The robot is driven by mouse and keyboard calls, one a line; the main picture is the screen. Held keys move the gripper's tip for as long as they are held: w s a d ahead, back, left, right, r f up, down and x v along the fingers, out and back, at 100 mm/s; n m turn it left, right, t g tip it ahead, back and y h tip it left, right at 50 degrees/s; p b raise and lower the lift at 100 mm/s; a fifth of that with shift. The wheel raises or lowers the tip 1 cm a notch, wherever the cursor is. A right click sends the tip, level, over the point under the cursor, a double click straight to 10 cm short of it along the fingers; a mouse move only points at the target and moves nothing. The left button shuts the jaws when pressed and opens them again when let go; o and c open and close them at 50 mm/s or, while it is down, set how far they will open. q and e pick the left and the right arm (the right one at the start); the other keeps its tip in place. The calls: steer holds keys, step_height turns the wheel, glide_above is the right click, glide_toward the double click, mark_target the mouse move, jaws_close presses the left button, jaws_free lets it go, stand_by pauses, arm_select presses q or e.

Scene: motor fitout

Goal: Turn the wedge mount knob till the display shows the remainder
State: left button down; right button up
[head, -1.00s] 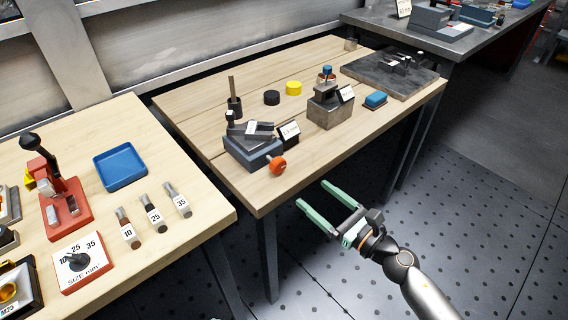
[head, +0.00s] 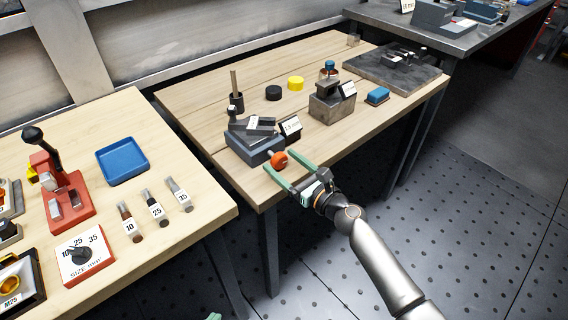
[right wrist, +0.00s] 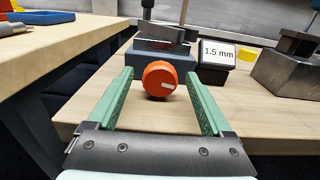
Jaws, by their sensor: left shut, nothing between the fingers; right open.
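The wedge mount (head: 256,144) is a blue-grey block with a sloped top near the front of the middle wooden table. Its orange knob (head: 279,159) faces the table's front edge; in the right wrist view the knob (right wrist: 160,80) has a white mark on its face, pointing right. The display (right wrist: 217,54) beside it reads 1.5 mm. My right gripper (head: 278,161) is open, its green fingers on either side of the knob with gaps visible. Only a green tip of my left gripper (head: 215,317) shows at the bottom edge, away from the mount; it is shut and empty.
A grey vise-like block (head: 331,107) with a small display stands right of the mount. Black (head: 273,93) and yellow (head: 295,83) discs lie behind. The left table holds a blue tray (head: 122,160) and labelled pins. A gap separates the two tables.

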steer(key=shift+w, duration=0.1)
steer(key=shift+c, duration=0.3)
jaws_close()
steer(key=shift+m, duration=1.2)
steer(key=m+p, duration=0.1)
steer(key=m, duration=0.2)
steer(key=shift+o, duration=0.3)
jaws_free()
steer(key=v, duration=1.2)
steer(key=shift+d, duration=0.15)
